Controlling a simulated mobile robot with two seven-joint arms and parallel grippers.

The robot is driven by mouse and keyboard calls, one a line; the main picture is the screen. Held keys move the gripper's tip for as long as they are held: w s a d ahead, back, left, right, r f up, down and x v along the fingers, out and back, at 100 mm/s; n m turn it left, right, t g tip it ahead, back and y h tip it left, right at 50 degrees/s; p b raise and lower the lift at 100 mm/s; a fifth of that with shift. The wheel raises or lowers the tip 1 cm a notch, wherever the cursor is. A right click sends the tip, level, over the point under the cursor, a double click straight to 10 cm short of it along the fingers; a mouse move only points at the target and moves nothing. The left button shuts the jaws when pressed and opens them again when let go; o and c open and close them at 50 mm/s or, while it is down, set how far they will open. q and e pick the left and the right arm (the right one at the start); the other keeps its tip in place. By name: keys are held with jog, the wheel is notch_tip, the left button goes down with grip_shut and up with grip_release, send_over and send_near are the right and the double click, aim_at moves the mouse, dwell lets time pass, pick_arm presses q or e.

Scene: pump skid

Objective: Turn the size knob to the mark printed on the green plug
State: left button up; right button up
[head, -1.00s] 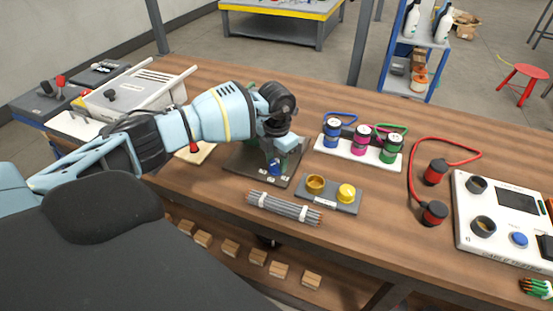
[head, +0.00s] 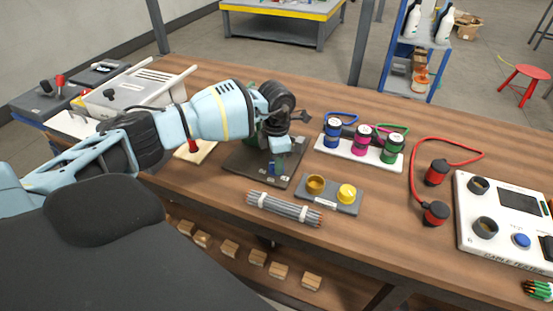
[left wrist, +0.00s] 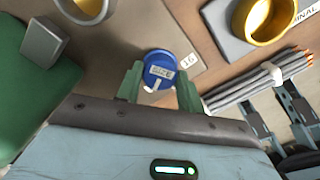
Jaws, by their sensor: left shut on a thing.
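The blue size knob (left wrist: 160,68) shows in the left wrist view with a label reading SIZE and a white pointer mark at its lower edge, between the fingers. A plate marked 16 (left wrist: 187,62) lies beside it. My left gripper (left wrist: 159,85) is shut on the knob, one green finger on each side. In the head view my left gripper (head: 277,165) points down at the dark base plate (head: 239,164) and hides most of the knob. The green plug (head: 392,149) stands at the right end of the white rack (head: 340,154); its print is too small to read.
A blue plug (head: 333,132) and a magenta plug (head: 362,141) share the rack. A grey plate (head: 327,203) with a brass cup and yellow knob and a bundle of grey rods (head: 284,209) lie close in front. The cable tester (head: 505,225) is at right.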

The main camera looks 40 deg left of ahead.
dwell(0.3)
pick_arm(q)
jog(key=o, duration=1)
pick_arm(e)
jog(key=shift+w, duration=0.1)
jog(key=shift+w, duration=0.1)
pick_arm(q)
jog(key=shift+r, duration=0.55)
notch_tip(320, 180, up, 5)
jog(key=shift+r, duration=0.85)
pick_arm(e)
jog(key=shift+s, duration=0.2)
